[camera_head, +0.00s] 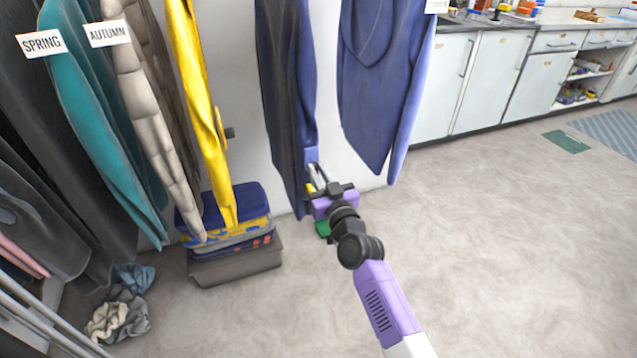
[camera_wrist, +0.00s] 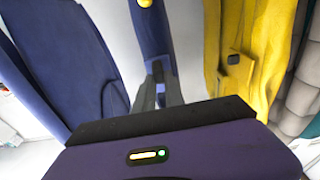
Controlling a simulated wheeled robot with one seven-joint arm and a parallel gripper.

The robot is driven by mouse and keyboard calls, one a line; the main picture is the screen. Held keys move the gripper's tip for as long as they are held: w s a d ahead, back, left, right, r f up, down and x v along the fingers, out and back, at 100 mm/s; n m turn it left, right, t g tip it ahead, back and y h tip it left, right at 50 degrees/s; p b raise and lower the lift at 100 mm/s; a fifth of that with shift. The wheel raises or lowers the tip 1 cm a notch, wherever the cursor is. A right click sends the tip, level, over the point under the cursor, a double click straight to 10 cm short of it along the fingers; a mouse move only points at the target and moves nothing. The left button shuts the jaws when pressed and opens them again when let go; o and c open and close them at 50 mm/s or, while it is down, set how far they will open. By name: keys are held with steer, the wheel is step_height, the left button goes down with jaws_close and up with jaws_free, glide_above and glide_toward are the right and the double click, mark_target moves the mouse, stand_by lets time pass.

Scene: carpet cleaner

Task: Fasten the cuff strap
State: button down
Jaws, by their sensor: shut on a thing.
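A dark navy coat (camera_head: 283,90) hangs in the middle of the head view, its sleeve reaching down to my gripper (camera_head: 316,175). In the wrist view this narrow blue sleeve (camera_wrist: 150,35) runs down to my gripper (camera_wrist: 161,88), with a yellow button-like spot (camera_wrist: 145,3) at the top edge. My gripper is shut on what looks like the cuff strap (camera_wrist: 169,68), a small blue piece at the sleeve's end. The fingers and a dark part partly hide it. Whether the strap meets a fastener cannot be made out.
A second blue coat (camera_head: 380,75) hangs to the right. A yellow coat (camera_head: 205,110) hangs left, above a grey bin (camera_head: 237,265) of folded cloth. Crumpled clothes (camera_head: 118,315) lie on the floor.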

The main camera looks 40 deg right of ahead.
steer(key=shift+w+d+f+t+b, duration=0.1)
steer(key=shift+w+f+t+b, duration=0.2)
steer(key=shift+b, duration=1.6)
steer(key=shift+s+d+f+t+b, duration=0.1)
steer(key=shift+t+b, duration=0.3)
steer(key=shift+b, duration=1.5)
steer(key=shift+w+r+h, duration=0.1)
steer(key=shift+r+h, duration=0.2)
steer(key=shift+r, duration=0.05)
steer(key=c, duration=1.4)
jaws_free()
steer(key=shift+a+f, duration=0.1)
steer(key=shift+f, duration=0.1)
steer(key=v, duration=0.8)
steer(key=shift+w, duration=0.1)
